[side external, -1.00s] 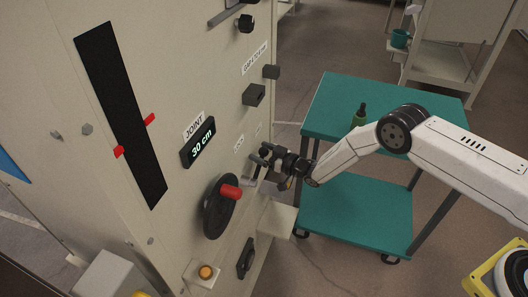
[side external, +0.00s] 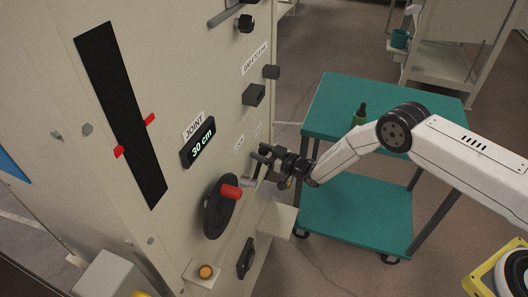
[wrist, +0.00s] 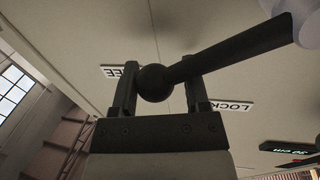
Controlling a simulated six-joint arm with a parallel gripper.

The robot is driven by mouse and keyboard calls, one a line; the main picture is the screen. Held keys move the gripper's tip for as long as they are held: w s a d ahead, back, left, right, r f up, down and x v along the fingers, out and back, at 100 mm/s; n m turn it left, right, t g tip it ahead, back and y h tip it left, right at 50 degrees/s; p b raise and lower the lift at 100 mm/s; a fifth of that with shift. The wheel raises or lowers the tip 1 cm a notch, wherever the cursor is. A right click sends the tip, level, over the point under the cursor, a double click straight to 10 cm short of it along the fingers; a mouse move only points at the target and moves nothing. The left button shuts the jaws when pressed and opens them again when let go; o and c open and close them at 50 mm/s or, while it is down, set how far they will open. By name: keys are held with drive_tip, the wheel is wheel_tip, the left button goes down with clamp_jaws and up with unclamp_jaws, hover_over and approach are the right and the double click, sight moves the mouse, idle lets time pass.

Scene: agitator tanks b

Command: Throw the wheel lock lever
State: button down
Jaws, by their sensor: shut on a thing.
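The wheel lock lever (wrist: 225,55) is a dark bar with a round knob (wrist: 154,83) at its end. In the wrist view it runs from the upper right down to the knob. My gripper (wrist: 153,75) is shut on the knob, with one finger on each side. A LOCK label (wrist: 232,106) is to the right and a FREE label (wrist: 120,72) to the left, both upside down; the knob is between them in the picture. In the side view my gripper (side external: 264,158) is at the panel beside the handwheel (side external: 219,208) and hides most of the lever.
The handwheel's red handle (side external: 231,192) sticks out just left of my gripper. A JOINT display (side external: 198,142) reads 30 cm. Below are an orange button (side external: 206,272) and a pale box (side external: 277,221). A teal cart (side external: 340,105) with a dark bottle (side external: 359,115) stands behind my arm.

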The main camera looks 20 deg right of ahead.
sight(240, 154)
drive_tip(key=r+n, duration=0.1)
drive_tip(key=s+a+n, duration=0.1)
drive_tip(key=n, duration=0.1)
drive_tip(key=shift+s+r, duration=0.15)
drive_tip(key=shift+r, duration=0.25)
drive_tip(key=n, duration=0.1)
drive_tip(key=s+a+r+n, duration=0.1)
drive_tip(key=n, duration=0.1)
drive_tip(key=shift+s+a+r+t+y, duration=0.1)
drive_tip(key=shift+s+a+t+y, duration=0.1)
drive_tip(key=shift+t+y, duration=0.2)
drive_tip(key=n, duration=0.1)
drive_tip(key=s+a+n, duration=0.1)
drive_tip(key=n, duration=0.1)
drive_tip(key=shift+s+a+r+y, duration=0.2)
drive_tip(key=shift+r+y, duration=0.2)
drive_tip(key=shift+s+a+r+n+y, duration=0.1)
drive_tip(key=shift+s+a+n, duration=0.2)
drive_tip(key=shift+n, duration=0.3)
drive_tip(key=shift+s+a+f+n+y, duration=0.1)
drive_tip(key=shift+s+a+n, duration=0.15)
drive_tip(key=shift+n, duration=0.35)
drive_tip(key=shift+s+a+r+n+y, duration=0.1)
drive_tip(key=shift+s+a+n, duration=0.2)
drive_tip(key=shift+n, duration=0.3)
